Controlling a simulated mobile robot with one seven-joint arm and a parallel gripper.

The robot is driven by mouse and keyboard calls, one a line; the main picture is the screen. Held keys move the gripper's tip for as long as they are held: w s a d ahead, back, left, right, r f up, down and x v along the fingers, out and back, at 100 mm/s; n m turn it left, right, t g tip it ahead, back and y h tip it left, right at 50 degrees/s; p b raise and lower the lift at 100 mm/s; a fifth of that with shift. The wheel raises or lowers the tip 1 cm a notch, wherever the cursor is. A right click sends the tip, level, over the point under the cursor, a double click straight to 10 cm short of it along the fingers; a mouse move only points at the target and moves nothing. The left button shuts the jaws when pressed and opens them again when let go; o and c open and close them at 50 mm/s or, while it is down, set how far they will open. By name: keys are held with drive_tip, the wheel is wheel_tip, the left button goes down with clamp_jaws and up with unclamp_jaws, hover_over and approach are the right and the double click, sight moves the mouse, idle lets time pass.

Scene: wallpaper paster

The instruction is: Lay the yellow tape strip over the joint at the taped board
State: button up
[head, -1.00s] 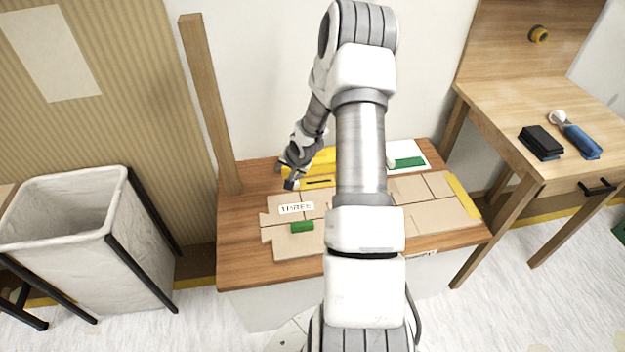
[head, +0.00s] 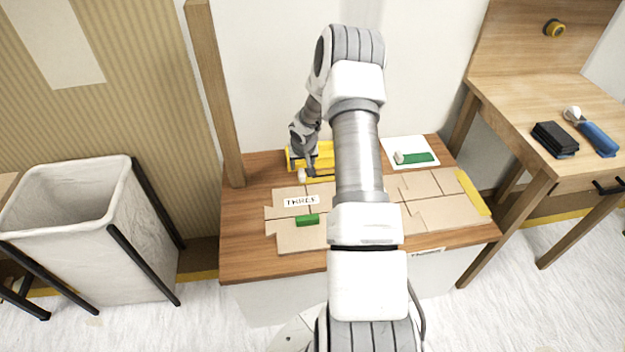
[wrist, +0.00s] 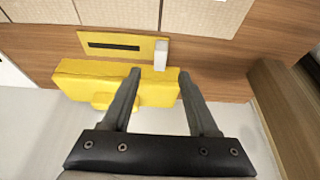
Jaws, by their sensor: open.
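A yellow holder (head: 296,158) stands at the back of the wooden table, with a flat yellow piece (wrist: 92,38) in front of it. That piece bears a dark bar (wrist: 114,46) and a white upright tab (wrist: 161,54) at one end; I cannot tell which part is the tape strip. My gripper (wrist: 158,76) is open and empty, pointing at the tab, which shows just beyond and between its fingertips. In the head view the gripper (head: 311,170) is beside the tab (head: 302,175). Tan board pieces with joints (head: 425,188) lie in front; a yellow band (head: 473,193) edges their right end.
A "THREE" label (head: 301,201) and a green block (head: 307,220) lie on the left board pieces. A white sheet (head: 402,144) with a green strip (head: 418,158) is at the back right. A wooden post (head: 213,95) rises at the table's left. My arm hides the middle.

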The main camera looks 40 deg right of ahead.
sight(301, 172)
drive_tip(key=b+x, duration=0.2)
drive_tip(key=x, duration=0.4)
drive_tip(key=shift+w+f, duration=0.1)
drive_tip(key=shift+f, duration=0.2)
clamp_jaws()
